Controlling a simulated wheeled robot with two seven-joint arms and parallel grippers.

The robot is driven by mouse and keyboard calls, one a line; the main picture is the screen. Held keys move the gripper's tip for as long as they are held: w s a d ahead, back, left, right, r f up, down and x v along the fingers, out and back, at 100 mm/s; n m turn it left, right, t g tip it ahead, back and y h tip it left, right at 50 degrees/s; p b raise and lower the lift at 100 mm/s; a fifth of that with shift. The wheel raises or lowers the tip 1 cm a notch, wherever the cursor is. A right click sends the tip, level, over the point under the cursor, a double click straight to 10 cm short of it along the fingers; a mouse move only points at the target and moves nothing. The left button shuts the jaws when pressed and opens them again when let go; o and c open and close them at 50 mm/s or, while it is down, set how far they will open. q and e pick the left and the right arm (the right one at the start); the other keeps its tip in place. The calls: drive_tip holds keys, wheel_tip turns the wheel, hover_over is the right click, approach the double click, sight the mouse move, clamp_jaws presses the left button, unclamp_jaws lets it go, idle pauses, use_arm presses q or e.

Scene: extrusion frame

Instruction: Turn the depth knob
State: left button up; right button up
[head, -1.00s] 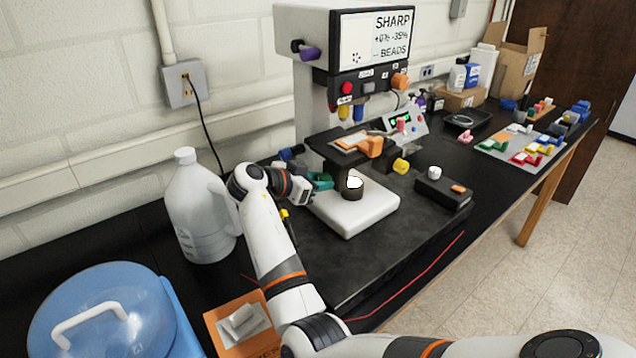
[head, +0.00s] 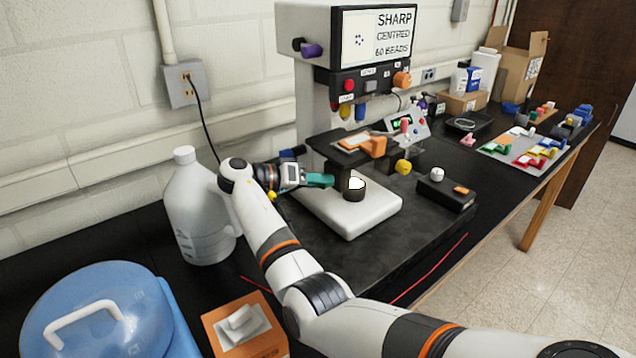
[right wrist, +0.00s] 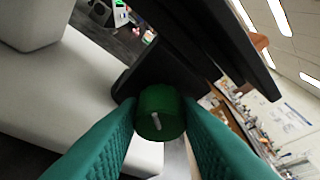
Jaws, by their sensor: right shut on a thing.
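A green knob (right wrist: 160,113) with a pale index mark on its face sits between the teal fingers of my right gripper (right wrist: 158,135) in the right wrist view. The fingers are shut on it from both sides. In the head view my right gripper (head: 322,180) reaches the left side of the instrument (head: 303,95), below its dark stage (head: 325,143), and hides the knob. The instrument's screen (head: 378,35) reads "SHARP", "CENTRED" and "60 BEADS". My left gripper is out of view.
A white jug (head: 190,215) stands close to my right arm. A blue-lidded container (head: 95,315) and an orange box (head: 245,340) are at the front left. A small black box with a white knob (head: 445,192) sits right of the instrument's white base (head: 360,218).

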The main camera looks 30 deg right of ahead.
drive_tip(key=shift+r, duration=0.1)
idle(0.3)
drive_tip(key=o, duration=0.7)
drive_tip(key=shift+o, duration=1.3)
drive_tip(key=shift+d, duration=0.1)
drive_tip(key=b+v, duration=0.3)
drive_tip(key=v, duration=0.4)
drive_tip(key=shift+w+a, duration=0.15)
drive_tip(key=shift+a, duration=0.05)
